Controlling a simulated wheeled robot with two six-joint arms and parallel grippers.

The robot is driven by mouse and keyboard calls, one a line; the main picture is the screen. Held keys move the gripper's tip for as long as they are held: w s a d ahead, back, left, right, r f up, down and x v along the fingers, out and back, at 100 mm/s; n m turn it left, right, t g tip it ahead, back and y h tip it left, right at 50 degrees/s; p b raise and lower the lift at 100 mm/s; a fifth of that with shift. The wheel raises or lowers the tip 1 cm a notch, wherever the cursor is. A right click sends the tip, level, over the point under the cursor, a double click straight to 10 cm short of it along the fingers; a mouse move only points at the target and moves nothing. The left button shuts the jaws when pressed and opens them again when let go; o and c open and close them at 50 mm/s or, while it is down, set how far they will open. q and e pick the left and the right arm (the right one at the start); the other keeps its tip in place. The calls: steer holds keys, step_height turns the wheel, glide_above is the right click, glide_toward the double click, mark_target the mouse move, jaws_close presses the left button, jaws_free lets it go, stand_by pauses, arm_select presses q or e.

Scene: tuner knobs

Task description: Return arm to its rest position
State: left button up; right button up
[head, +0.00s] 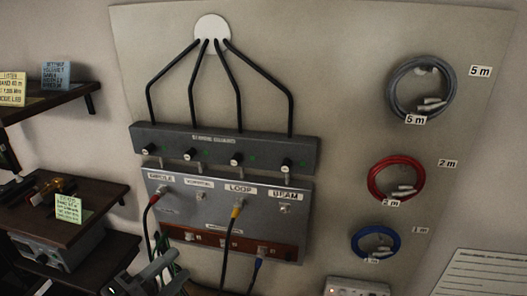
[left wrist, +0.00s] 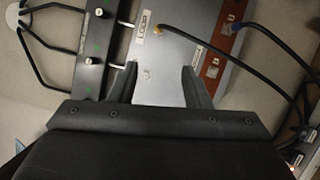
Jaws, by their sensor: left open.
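My left gripper (head: 162,272) is at the bottom of the head view, low and in front of the patch panel's lower left side. In the left wrist view its two fingers (left wrist: 158,82) stand wide apart with nothing between them but the grey panel behind. The grey patch panel (head: 212,212) carries labels, among them LOOP and BEAM. A red plug (head: 154,198) and a yellow plug (head: 237,211) sit in its upper row. A blue plug (head: 260,254) is at the lower right. The right gripper is not in view.
A dark tuner box (head: 220,147) with several knobs is above the panel. Cables hang below it. Grey (head: 421,90), red (head: 396,180) and blue (head: 375,243) cable coils hang at the right. Dark shelves (head: 62,205) stand at the left, close to my left arm.

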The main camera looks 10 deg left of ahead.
arm_select(q)
step_height(320, 180, down, 10)
steer(key=s+a+m+g+y, duration=0.1)
steer(key=s+m+g+y, duration=0.1)
steer(key=m+g+y, duration=0.3)
steer(key=s+a+f+m+g+y, duration=0.2)
steer(key=s+a+f+m+g, duration=0.1)
steer(key=s+f+m+g, duration=0.25)
steer(key=s+a+f+m+g+y, duration=0.2)
steer(key=s+a+f+m+g, duration=0.15)
steer(key=s+f, duration=0.4)
step_height(320, 180, down, 30)
steer(key=a+b, duration=0.1)
steer(key=b, duration=0.4)
steer(key=s+f+g+b, duration=0.1)
steer(key=s+f+b, duration=0.1)
steer(key=s+f, duration=0.5)
steer(key=s+d+f+g+b, duration=0.1)
steer(key=s+f+b, duration=0.2)
steer(key=s+f, duration=0.5)
step_height(320, 180, down, 6)
steer(key=shift+s+r+m, duration=0.1)
steer(key=shift+s+m, duration=0.05)
steer(key=shift+m, duration=0.25)
